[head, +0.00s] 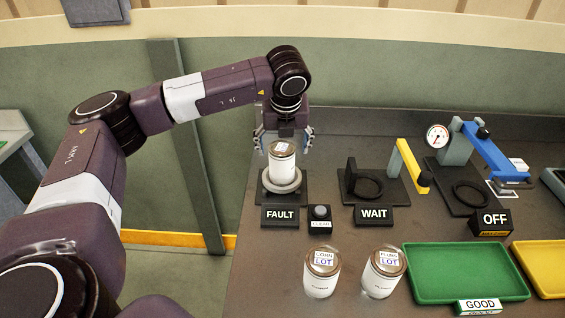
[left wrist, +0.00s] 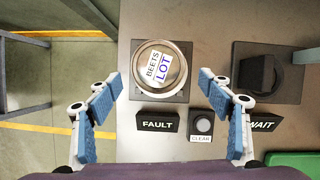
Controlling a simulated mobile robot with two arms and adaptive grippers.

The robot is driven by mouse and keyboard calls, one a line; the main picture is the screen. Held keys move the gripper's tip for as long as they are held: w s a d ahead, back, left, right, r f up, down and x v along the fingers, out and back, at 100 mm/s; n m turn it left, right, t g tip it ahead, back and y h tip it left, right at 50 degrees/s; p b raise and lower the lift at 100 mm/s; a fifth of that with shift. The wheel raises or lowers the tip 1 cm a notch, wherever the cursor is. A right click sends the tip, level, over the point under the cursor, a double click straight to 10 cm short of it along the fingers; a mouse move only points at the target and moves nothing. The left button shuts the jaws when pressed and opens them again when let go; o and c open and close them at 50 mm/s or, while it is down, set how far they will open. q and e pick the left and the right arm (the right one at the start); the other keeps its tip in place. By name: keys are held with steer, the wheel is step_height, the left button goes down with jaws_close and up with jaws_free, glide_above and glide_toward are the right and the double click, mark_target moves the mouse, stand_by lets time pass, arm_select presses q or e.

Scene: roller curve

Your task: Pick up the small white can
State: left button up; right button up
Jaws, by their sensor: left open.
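A white can (head: 282,162) with a metal lid stands upright on the round seat of the FAULT stand (head: 301,186). In the left wrist view its lid (left wrist: 151,78) carries a BEETS LOT label. My left gripper (head: 283,138) is open, with its fingers just behind the can and to either side of it in the head view. In the left wrist view the can lies ahead, between the two blue-padded fingers (left wrist: 162,88); no contact shows. Two more white cans stand at the front: a CORN can (head: 320,282) and a PLUMS can (head: 381,280). My right gripper is out of view.
A CLEAR button (head: 320,222) sits beside the FAULT sign (head: 280,216). To the right are the WAIT stand (head: 394,190) with a yellow arm, a blue-levered device (head: 490,150) with a gauge, a green tray (head: 450,270) and a yellow tray (head: 546,265). The table's left edge is near the FAULT stand.

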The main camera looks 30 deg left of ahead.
mark_target(282, 148)
arm_select(q)
steer(key=x, duration=0.1)
steer(key=p+x, duration=0.2)
steer(key=x, duration=0.1)
steer(key=shift+w+a, duration=0.1)
steer(key=shift+a, duration=0.15)
steer(key=shift+w+a+f, duration=0.1)
steer(key=shift+w+f, duration=0.15)
steer(key=shift+f, duration=0.35)
steer(key=shift+r, duration=0.1)
steer(key=c, duration=1.8)
steer(key=shift+r, duration=0.5)
step_height(282, 148, up, 19)
steer(key=b, duration=0.4)
